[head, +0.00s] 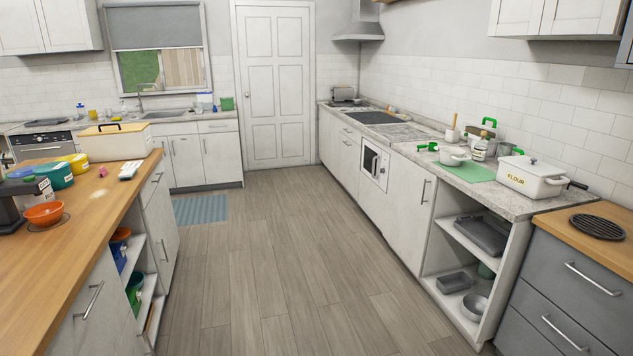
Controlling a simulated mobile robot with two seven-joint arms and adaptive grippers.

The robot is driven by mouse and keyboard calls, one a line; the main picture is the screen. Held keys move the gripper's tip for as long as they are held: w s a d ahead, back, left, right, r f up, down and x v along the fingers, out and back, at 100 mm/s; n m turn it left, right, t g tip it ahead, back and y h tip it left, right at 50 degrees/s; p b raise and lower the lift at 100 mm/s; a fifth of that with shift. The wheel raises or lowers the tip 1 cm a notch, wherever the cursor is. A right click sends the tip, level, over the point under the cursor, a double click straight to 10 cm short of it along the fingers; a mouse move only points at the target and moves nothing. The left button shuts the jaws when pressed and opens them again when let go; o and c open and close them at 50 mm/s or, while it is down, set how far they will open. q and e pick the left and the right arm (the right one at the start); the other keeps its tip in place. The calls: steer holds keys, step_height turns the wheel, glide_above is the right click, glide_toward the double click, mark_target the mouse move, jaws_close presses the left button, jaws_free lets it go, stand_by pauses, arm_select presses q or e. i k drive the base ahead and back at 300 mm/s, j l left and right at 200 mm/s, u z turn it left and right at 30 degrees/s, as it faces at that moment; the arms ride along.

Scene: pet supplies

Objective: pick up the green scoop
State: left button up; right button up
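A small green object (428,147) lies on the right-hand counter, left of a white pot (454,155). It may be the green scoop, but it is too small to be sure. Another green, handle-like shape (488,122) stands up further back near the wall. Neither of my grippers shows in the head view.
A green mat (468,173) and a white flour box (532,177) are on the right-hand counter. A wooden-topped counter (95,215) at left holds an orange bowl (44,213), tubs and a cream box (112,143).

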mark_target(431, 145)
steer(key=i, duration=0.85)
steer(key=i+z, duration=0.15)
steer(key=i, duration=0.65)
steer(key=i+z, duration=0.35)
steer(key=i, duration=0.4)
steer(key=i+j+z, duration=0.2)
steer(key=i+z, duration=0.15)
steer(key=i, duration=0.4)
steer(key=i+z, duration=0.25)
steer(key=i, duration=0.25)
steer(key=i+j+z, duration=0.1)
steer(key=i+z, duration=0.2)
steer(key=i, duration=0.2)
steer(key=i+j+z, duration=0.25)
steer(key=i, duration=0.2)
steer(key=l, duration=0.1)
